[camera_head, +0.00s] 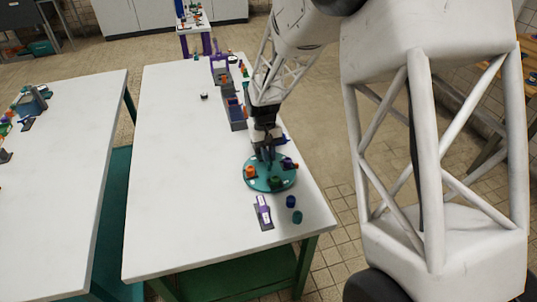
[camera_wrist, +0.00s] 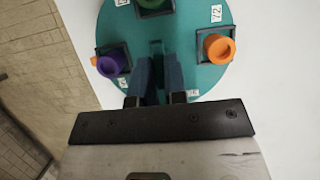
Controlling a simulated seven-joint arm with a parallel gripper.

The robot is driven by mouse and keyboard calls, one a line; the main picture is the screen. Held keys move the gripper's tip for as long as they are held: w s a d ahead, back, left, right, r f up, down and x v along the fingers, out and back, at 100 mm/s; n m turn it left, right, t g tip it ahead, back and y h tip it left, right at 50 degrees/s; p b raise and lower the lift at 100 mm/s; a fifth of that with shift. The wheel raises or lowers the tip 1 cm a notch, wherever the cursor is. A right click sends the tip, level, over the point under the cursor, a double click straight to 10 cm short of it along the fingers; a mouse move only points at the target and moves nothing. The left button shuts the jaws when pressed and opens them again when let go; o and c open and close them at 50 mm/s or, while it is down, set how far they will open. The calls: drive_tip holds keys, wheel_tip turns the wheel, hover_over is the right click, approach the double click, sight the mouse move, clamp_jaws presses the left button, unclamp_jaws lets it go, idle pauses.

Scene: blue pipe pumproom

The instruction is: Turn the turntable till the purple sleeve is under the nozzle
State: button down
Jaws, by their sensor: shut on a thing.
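The teal turntable (camera_head: 257,185) lies near the front right of the white table; it fills the top of the wrist view (camera_wrist: 190,80). The purple sleeve (camera_wrist: 112,65) sits in a dark square holder at the left of the disc in the wrist view. A small orange part (camera_wrist: 94,61) shows beside it; I cannot tell whether it belongs to the nozzle. The orange sleeve (camera_wrist: 215,46) sits at the right and the green sleeve (camera_wrist: 150,3) at the top edge. My gripper (camera_wrist: 157,62) is shut on a teal upright part of the turntable. I cannot identify the nozzle.
A grey stand with a purple part (camera_head: 264,212) is in front of the turntable. Grey bins (camera_head: 236,112) line the table behind. The table's left half is mostly clear.

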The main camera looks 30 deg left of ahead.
drive_tip(key=shift+n, duration=0.6)
drive_tip(key=shift+s+a+r+n+t+h, duration=0.15)
drive_tip(key=shift+n+t, duration=0.3)
drive_tip(key=shift+n, duration=0.45)
drive_tip(key=shift+w+d+f+n+t+h, duration=0.1)
drive_tip(key=shift+n+t+h, duration=0.25)
drive_tip(key=shift+n, duration=0.55)
drive_tip(key=shift+s+a+n+t, duration=0.1)
drive_tip(key=shift+n+t, duration=0.35)
drive_tip(key=shift+n, duration=0.65)
drive_tip(key=shift+s+n+t, duration=0.1)
drive_tip(key=shift+n+t, duration=0.35)
drive_tip(key=shift+n, duration=0.65)
drive_tip(key=shift+s+n+t, duration=0.15)
drive_tip(key=shift+n+t, duration=0.75)
drive_tip(key=shift+n, duration=1.5)
drive_tip(key=shift+r+n+t+y, duration=0.1)
drive_tip(key=shift+n+t+y, duration=0.4)
drive_tip(key=shift+n, duration=1.4)
drive_tip(key=c, duration=1.2)
unclamp_jaws()
drive_tip(key=shift+o, duration=0.2)
